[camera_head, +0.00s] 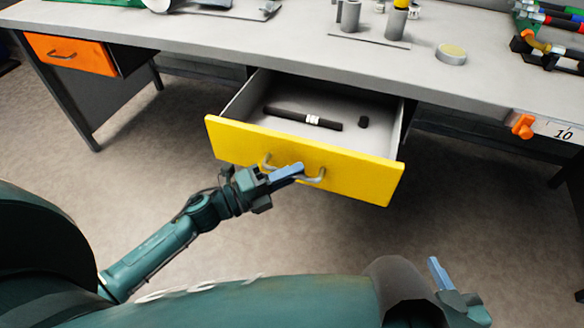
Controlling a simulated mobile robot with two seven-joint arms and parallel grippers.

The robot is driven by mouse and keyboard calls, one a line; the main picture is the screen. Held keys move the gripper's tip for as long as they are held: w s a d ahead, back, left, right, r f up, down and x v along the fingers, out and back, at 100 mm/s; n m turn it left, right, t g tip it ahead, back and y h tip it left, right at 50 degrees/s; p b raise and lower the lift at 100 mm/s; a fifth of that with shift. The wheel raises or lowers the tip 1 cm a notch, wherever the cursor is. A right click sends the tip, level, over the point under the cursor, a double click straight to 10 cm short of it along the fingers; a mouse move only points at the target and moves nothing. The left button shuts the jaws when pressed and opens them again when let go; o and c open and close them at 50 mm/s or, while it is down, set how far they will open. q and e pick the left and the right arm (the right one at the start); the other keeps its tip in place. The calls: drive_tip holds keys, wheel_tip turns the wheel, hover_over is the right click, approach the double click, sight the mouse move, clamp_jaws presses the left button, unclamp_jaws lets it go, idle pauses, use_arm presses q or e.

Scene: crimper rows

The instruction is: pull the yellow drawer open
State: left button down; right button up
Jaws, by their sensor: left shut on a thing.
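The yellow drawer (300,160) stands out from under the grey workbench, with its inside showing. A dark rod with white bands (303,119) and a small dark cylinder (363,122) lie in it. My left gripper (287,173) is at the drawer's front and is shut on its grey metal handle (316,179); the fingers hide the handle's middle. My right gripper (440,275) is low at the right, apart from the drawer, with one blue finger clearly showing; its opening is not clear.
The workbench top (250,38) runs across the back. An orange drawer (72,55) is shut at the left. A round tin (451,53), metal cylinders (396,22) and an orange clamp (523,126) are on or at the bench. The floor before the drawer is clear.

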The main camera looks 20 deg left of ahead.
use_arm(q)
drive_tip(key=shift+s, duration=0.15)
drive_tip(key=c, duration=1.5)
unclamp_jaws()
drive_tip(key=shift+s+a, duration=0.1)
drive_tip(key=v, duration=1.3)
